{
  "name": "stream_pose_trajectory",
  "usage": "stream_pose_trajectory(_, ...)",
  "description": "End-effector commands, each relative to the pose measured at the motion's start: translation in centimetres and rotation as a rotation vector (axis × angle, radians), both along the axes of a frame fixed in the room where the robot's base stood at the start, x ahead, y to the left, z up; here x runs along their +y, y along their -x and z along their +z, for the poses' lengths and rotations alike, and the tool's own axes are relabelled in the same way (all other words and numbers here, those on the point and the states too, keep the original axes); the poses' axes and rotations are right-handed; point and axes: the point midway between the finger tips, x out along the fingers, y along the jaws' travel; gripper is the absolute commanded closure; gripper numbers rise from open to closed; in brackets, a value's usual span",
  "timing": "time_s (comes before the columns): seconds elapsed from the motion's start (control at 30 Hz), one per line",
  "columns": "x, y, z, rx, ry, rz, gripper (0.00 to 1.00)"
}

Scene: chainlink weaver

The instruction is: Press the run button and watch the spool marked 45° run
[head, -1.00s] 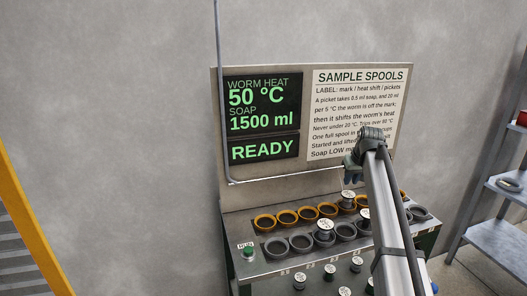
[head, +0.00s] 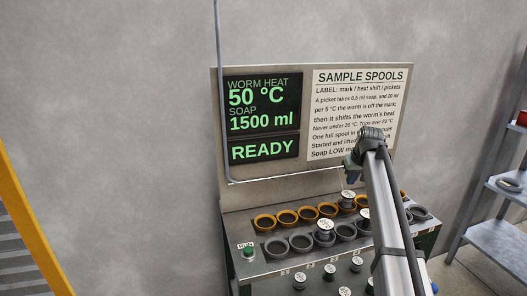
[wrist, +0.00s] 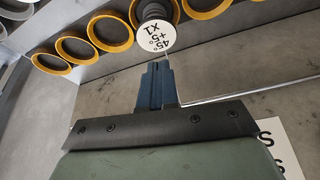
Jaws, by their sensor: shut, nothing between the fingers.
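The green run button (head: 248,250) sits at the front left of the bench, under a RUN label. The display panel (head: 262,118) reads worm heat 50 °C, soap 1500 ml and READY. In the head view my arm partly hides the gripper (head: 350,172).
Empty orange rings (head: 286,216) line the back row, with grey rings (head: 301,242) in front, some holding spools. More spools stand along the front. A sample spools notice (head: 355,105) is behind my arm. A thin pipe (head: 226,120) runs down and across the panel. Grey shelves (head: 500,215) stand right.

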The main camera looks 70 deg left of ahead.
Motion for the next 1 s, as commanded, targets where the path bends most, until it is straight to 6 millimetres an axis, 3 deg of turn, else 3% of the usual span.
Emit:
stream_pose_trajectory(0.47,0.0,0.8,-0.1,-0.006,0.007,-0.004,1.0)
stream_pose_trajectory(0.67,-0.2,5.8,-0.7,-0.043,0.055,-0.032,1.0)
stream_pose_trajectory(1.0,-1.7,17.7,-1.3,-0.181,0.148,-0.14,1.0)
